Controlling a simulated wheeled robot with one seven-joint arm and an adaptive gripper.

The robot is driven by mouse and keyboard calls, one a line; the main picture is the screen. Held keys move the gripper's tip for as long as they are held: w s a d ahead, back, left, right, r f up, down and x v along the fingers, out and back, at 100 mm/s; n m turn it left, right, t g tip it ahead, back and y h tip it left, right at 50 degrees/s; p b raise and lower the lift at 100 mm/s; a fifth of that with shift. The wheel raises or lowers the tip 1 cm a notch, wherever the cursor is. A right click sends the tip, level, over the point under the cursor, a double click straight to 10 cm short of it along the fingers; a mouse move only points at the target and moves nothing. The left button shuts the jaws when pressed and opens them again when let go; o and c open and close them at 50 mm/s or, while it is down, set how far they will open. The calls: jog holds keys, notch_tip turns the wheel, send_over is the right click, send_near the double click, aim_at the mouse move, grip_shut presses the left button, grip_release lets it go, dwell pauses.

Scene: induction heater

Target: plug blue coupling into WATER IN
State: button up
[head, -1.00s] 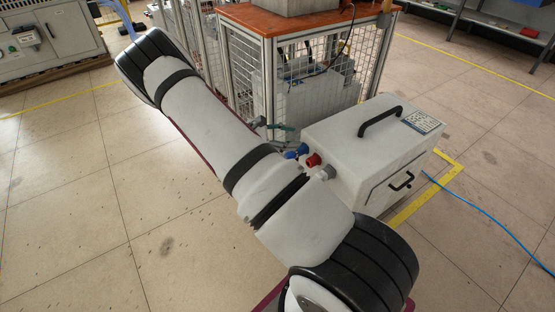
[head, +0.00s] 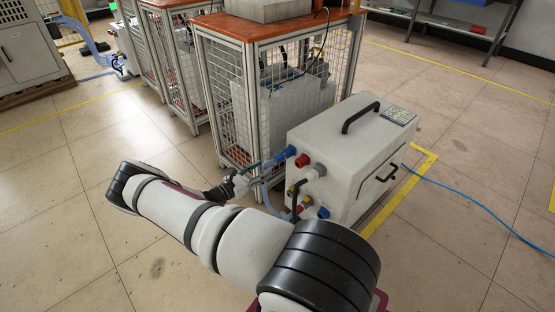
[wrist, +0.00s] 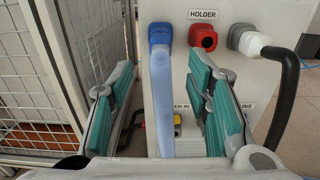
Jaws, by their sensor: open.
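The blue coupling (wrist: 160,36) sits at the upper row of the white heater box, near the HOLDER label, with a pale blue hose (wrist: 163,115) hanging down from it. The coupling also shows in the head view (head: 285,155). My gripper (wrist: 163,75) is open, its teal-padded fingers on either side of the hose in the picture, just below the coupling. I cannot tell whether a finger touches the hose. It also shows in the head view (head: 258,172), left of the box. The WATER IN label (wrist: 181,106) is partly hidden by the right finger, and its port is not clearly seen.
A red fitting (wrist: 203,38) and a grey fitting (wrist: 246,40) with a black hose are right of the blue coupling. Lower fittings (head: 307,203) show on the same face. A mesh cage (head: 230,90) stands close behind and left. Open floor lies at left.

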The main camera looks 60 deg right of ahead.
aim_at(274, 161)
jog(key=shift+b+x, duration=0.45)
jog(key=shift+x, duration=4)
jog(key=shift+s, duration=0.1)
grip_shut()
jog(key=shift+a, duration=0.1)
jog(key=shift+v, duration=2.9)
